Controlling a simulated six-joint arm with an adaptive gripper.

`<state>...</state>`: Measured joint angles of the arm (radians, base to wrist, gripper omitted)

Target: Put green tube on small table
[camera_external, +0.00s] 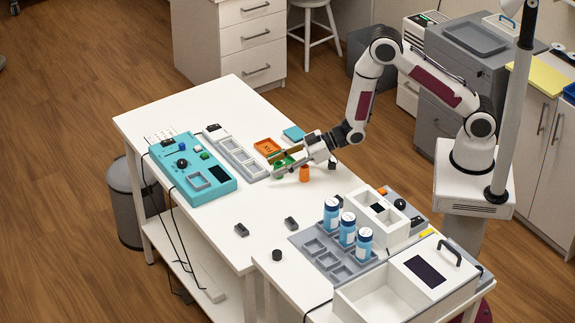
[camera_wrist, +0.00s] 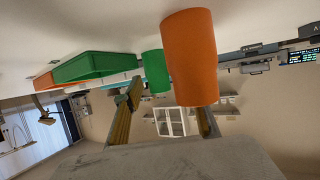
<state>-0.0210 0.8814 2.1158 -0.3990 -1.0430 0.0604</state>
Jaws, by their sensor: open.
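My gripper (camera_external: 273,167) is low over the long white table (camera_external: 195,105), with its fingers spread and pointing left in the outside view. Its fingers also show in the wrist view (camera_wrist: 165,108), apart, with the tubes beyond or near them. The green tube (camera_wrist: 157,71) stands behind and left of an orange tube (camera_wrist: 190,57) in the wrist view; in the outside view the gripper largely hides it. The orange tube (camera_external: 304,174) stands beside the gripper. A smaller white table (camera_external: 288,286) adjoins at the front.
A green tray (camera_wrist: 95,66) and an orange tray (camera_external: 267,146) lie close to the fingers. A grey slotted rack (camera_external: 238,157) and a teal control box (camera_external: 192,169) stand to the left. Blue-labelled bottles (camera_external: 347,229) and white boxes crowd the smaller table. The long table's front middle is mostly clear.

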